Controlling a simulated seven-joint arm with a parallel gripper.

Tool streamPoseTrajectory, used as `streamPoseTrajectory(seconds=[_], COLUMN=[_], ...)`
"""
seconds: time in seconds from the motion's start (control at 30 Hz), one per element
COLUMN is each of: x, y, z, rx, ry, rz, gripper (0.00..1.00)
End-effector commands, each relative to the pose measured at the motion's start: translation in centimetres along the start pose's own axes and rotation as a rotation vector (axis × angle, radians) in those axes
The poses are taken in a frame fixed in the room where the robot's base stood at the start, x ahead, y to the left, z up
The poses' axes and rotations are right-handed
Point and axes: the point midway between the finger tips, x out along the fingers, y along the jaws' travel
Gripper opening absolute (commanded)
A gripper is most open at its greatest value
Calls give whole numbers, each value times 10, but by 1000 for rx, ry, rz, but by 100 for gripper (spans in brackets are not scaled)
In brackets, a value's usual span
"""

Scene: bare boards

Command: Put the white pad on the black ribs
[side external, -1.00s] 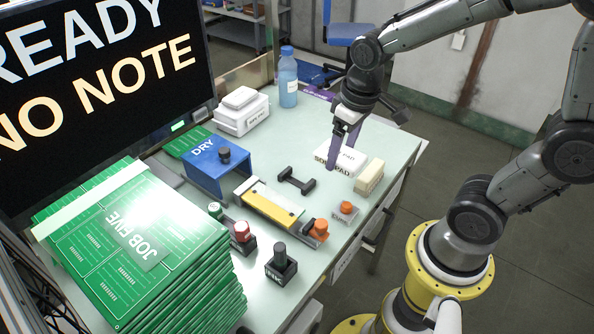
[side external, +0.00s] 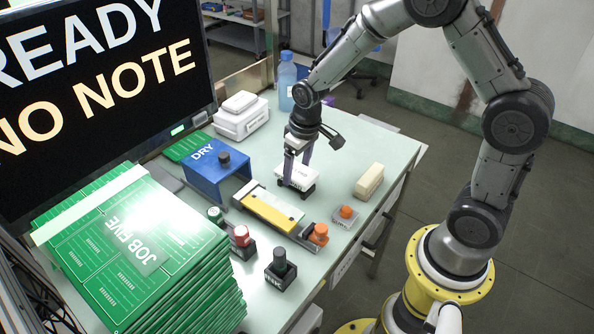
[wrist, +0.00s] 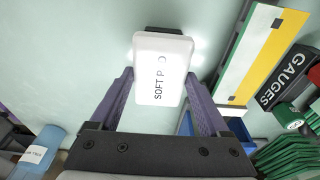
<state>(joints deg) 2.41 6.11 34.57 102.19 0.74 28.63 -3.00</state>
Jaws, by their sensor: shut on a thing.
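The white pad (side external: 298,177), lettered SOFT PAD, is held level between the two purple fingers of my gripper (side external: 297,170). The wrist view also shows the pad (wrist: 162,65) between the fingers (wrist: 160,80), one on each long side. The black ribs (side external: 309,192) are directly under the pad and mostly hidden by it; their dark ends show beyond it. A dark end of the ribs (wrist: 164,30) also shows past the pad in the wrist view. I cannot tell whether the pad touches the ribs or is slightly above them.
A yellow and white board (side external: 270,207) lies just left of the ribs, with an orange knob (side external: 320,232) at its end. A blue DRY stand (side external: 214,175) is farther left. A beige block (side external: 369,181) stands right. The bench between pad and block is clear.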

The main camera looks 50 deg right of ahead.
Motion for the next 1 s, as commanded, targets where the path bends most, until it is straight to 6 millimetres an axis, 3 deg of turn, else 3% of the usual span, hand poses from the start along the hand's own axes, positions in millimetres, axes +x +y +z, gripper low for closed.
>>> streamPoseTrajectory(seconds=[0.1, 0.47, 0.5, 0.6, 0.87, 1.0], x=[13, 16, 16, 16, 14, 2], y=[0, 0, 0, 0, 0, 0], z=[2, 2, 2, 2, 2, 0], rx=[0, 0, 0, 0, 0, 0], ry=[0, 1, 1, 2, 2, 6], rz=[0, 0, 0, 0, 0, 0], gripper=[27, 27, 83, 100, 100, 100])
